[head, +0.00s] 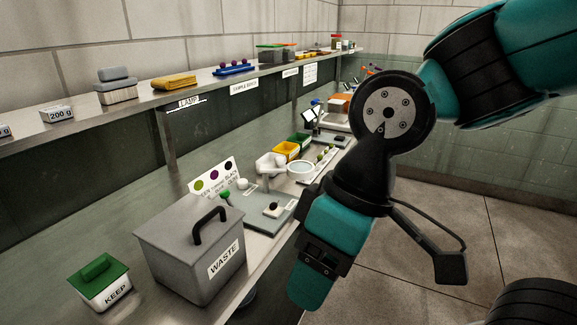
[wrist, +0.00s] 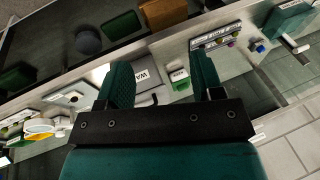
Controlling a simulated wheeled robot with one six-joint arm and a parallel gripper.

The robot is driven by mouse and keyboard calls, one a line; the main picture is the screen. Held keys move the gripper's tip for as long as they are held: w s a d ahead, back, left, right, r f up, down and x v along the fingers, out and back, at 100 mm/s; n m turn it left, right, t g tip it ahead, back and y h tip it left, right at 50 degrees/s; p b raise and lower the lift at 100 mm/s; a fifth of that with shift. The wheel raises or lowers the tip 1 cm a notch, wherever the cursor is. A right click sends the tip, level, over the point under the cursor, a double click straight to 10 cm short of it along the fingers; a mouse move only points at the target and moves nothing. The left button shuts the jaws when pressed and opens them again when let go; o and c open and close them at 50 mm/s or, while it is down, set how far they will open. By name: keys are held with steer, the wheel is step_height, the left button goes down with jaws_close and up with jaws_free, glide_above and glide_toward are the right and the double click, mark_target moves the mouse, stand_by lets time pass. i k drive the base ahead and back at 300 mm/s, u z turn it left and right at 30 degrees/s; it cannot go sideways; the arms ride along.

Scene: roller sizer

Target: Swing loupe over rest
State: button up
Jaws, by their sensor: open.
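The loupe (head: 300,167), a round pale lens with a light rim, is on the bench at mid-picture in the head view. A white rounded bracket (head: 270,165) stands just left of it. Nearer, a grey plate (head: 254,217) carries a small white block with a dark top (head: 272,209), which may be the rest. The lens appears beyond the plate, not over that block. My gripper (head: 316,284) hangs in front of the bench edge, nearer than the loupe, and touches neither. In the wrist view my gripper (wrist: 162,84) is open with nothing between its fingers.
A grey WASTE bin (head: 180,255) with a black handle and a green-lidded KEEP box (head: 102,287) stand nearer on the bench. A green knob (head: 224,196) and a colour card (head: 214,179) are beside the plate. A shelf (head: 215,78) runs above. Open floor (head: 480,230) lies right.

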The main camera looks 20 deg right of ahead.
mark_target(298, 169)
steer(key=k, duration=0.6)
steer(key=z, duration=0.9)
steer(key=i, duration=1.2)
steer(key=u, duration=0.6)
steer(key=i, duration=0.35)
steer(key=u, duration=0.4)
